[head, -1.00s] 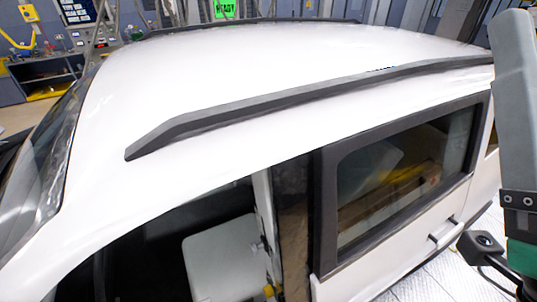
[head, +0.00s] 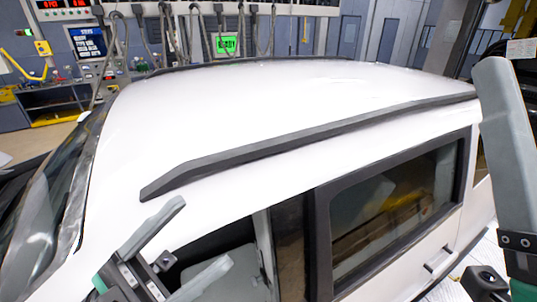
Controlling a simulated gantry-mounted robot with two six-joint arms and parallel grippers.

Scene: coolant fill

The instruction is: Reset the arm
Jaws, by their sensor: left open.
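My left gripper (head: 204,232) shows at the lower left in the head view. Its two grey fingers are apart with nothing between them. It is in front of the white car's (head: 250,95) side, near the open front side window (head: 200,255). I cannot tell whether it touches the car. At the right edge is a grey and teal part of my right arm (head: 508,150) with a small black camera (head: 486,284). Only part of this end shows, so its jaws cannot be judged.
A dark roof rail (head: 300,137) runs along the near side of the car roof. The rear side window (head: 395,210) has a dark frame. A pale seat (head: 225,270) shows inside. Behind stand a bench with control panels (head: 90,42) and a green lit screen (head: 227,45).

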